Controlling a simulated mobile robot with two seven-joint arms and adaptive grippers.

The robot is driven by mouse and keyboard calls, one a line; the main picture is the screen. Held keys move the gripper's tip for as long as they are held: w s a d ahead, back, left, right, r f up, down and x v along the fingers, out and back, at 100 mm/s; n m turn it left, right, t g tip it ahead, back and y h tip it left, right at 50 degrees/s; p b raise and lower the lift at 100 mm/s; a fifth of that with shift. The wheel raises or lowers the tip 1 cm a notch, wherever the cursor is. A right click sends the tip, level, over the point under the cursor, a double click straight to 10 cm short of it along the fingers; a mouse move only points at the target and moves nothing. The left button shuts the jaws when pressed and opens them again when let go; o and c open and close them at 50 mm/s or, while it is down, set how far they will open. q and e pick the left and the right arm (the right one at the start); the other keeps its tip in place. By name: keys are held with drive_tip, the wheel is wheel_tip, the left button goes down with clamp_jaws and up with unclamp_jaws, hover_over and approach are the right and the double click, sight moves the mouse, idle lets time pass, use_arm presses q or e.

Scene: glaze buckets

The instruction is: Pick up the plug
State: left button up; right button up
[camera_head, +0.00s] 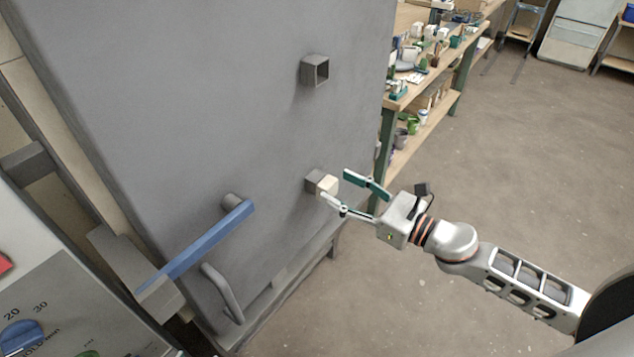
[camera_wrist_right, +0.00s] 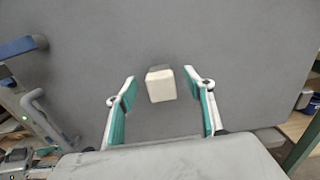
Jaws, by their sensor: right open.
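The plug is a small cream-white block (camera_head: 327,185) that sits in a square grey socket (camera_head: 313,181) on the large grey door. In the right wrist view the plug (camera_wrist_right: 161,86) stands out from the door, a little beyond and between the two fingertips. My right gripper (camera_head: 338,184) is open, its green-padded fingers pointing at the plug from the right. In the right wrist view the fingers (camera_wrist_right: 166,90) are spread wide with a gap on each side of the plug. My left gripper is not in view.
The grey door (camera_head: 220,120) carries an empty square socket (camera_head: 316,71) higher up, a blue lever handle (camera_head: 205,243) and a grey handle (camera_head: 223,293). A control panel (camera_head: 50,310) is at lower left. A workbench (camera_head: 440,70) with pots stands behind. The floor on the right is clear.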

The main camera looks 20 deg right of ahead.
sight(318, 184)
drive_tip(key=x, duration=0.2)
drive_tip(key=p+x, duration=0.1)
drive_tip(key=x, duration=0.2)
drive_tip(key=shift+a+f, duration=0.15)
drive_tip(key=shift+f, duration=0.1)
drive_tip(key=c, duration=1.3)
